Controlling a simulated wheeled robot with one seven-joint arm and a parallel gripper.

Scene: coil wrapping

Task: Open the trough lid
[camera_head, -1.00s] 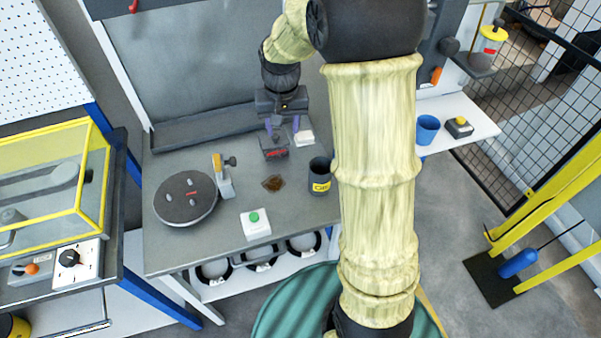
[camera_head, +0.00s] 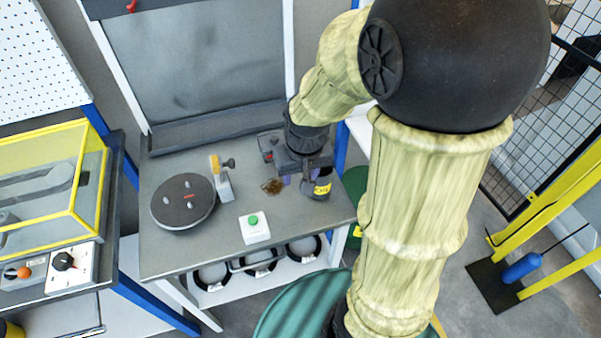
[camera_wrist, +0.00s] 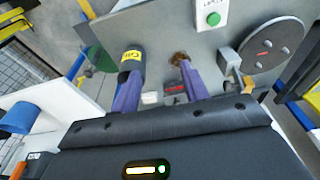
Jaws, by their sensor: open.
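A clear box with a yellow frame (camera_head: 75,212) stands on the left bench, its top down over a long grey piece (camera_head: 45,182). I cannot tell for sure that this is the trough and its lid. My gripper (camera_head: 294,181) is over the middle bench, well to the right of that box. In the wrist view my gripper (camera_wrist: 160,72) has its two purple fingers apart, with nothing held between them. A dark can with a yellow label (camera_head: 322,186) stands beside the fingers; it also shows in the wrist view (camera_wrist: 132,62), by the left finger.
A round dark plate (camera_head: 183,215), an upright clamp (camera_head: 223,185), a green-button box (camera_head: 254,228) and a brown spill (camera_head: 272,187) are on the middle bench (camera_head: 220,245). A knob panel (camera_head: 72,268) fronts the clear box. A gap separates the two benches.

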